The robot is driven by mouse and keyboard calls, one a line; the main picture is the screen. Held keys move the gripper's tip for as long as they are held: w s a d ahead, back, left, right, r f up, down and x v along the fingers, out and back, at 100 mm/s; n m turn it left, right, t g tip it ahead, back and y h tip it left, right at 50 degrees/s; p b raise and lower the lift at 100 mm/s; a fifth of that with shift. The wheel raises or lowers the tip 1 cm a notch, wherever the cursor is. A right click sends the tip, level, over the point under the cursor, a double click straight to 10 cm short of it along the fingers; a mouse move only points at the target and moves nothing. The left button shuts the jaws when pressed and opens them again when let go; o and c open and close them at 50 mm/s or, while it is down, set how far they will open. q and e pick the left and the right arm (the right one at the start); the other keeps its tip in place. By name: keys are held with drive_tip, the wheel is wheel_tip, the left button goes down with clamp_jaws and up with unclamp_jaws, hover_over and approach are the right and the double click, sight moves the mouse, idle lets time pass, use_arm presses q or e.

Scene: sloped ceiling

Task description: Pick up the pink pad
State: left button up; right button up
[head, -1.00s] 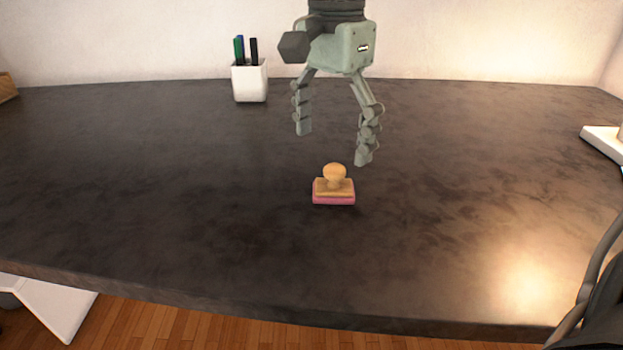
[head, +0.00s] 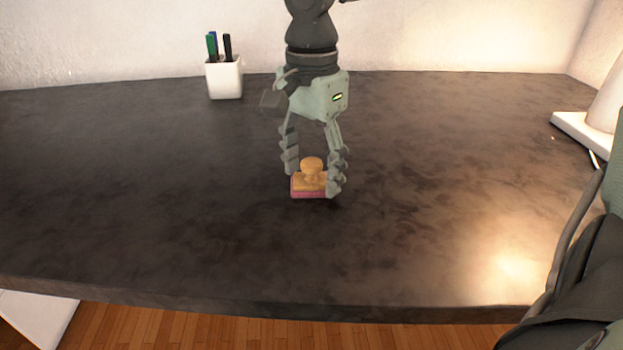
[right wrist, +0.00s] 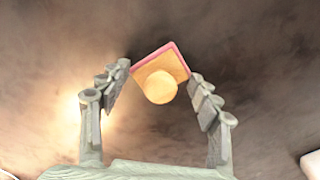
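The pink pad (head: 308,194) lies flat on the dark tabletop, under a tan wooden stamp with a round knob (head: 311,164). My right gripper (head: 313,179) points down over it, with one finger behind the left side and the other at the right end. In the right wrist view the pink edge (right wrist: 152,53) shows beyond the tan block, between the fingertips (right wrist: 160,70). Both fingertips are very near its corners, and I cannot tell whether they press on it. My left gripper is not in view.
A white pen cup (head: 224,78) with several pens stands at the back left of the tabletop (head: 150,210). A white lamp base (head: 580,133) is at the right edge. The table around the stamp is clear.

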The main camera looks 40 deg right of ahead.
drive_tip(key=c, duration=0.6)
drive_tip(key=shift+r, duration=0.1)
drive_tip(key=shift+r, duration=0.55)
wheel_tip(320, 180, up, 17)
drive_tip(key=p, duration=0.1)
wheel_tip(320, 180, up, 9)
drive_tip(key=p, duration=0.1)
hover_over(311, 161)
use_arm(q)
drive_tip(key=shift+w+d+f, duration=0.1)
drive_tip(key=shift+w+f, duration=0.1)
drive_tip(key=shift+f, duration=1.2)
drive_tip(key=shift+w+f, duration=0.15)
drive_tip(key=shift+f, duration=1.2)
use_arm(e)
drive_tip(key=shift+s+r, duration=0.1)
drive_tip(key=shift+r, duration=0.3)
